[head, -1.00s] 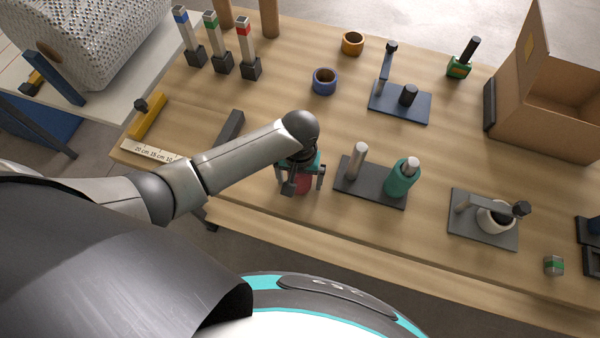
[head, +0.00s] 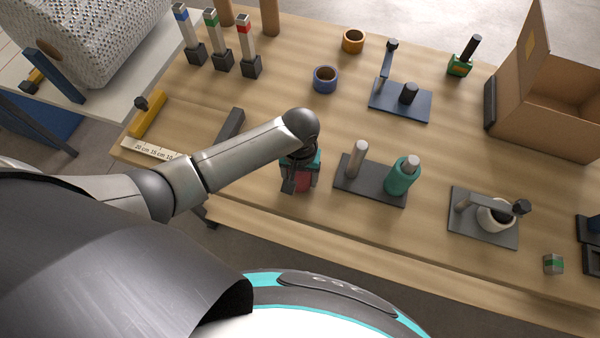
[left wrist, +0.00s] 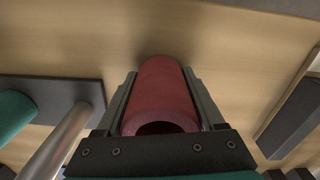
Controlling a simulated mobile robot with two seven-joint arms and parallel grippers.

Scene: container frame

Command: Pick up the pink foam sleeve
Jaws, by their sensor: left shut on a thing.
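The pink foam sleeve (left wrist: 163,92) is a dull red-pink hollow tube in the left wrist view, its open end facing the camera. My left gripper (left wrist: 165,98) is shut on it, with one finger along each side. In the head view the sleeve (head: 302,181) shows only partly, below my left gripper (head: 300,182) near the table's front edge. I cannot tell whether it touches the table. My right gripper is out of view.
Right of the gripper, a dark base (head: 346,186) carries a bare metal post (head: 357,158) and a post with a teal sleeve (head: 400,178). A dark bar (head: 231,125) lies left of it. A cardboard box (head: 560,119) stands at the far right.

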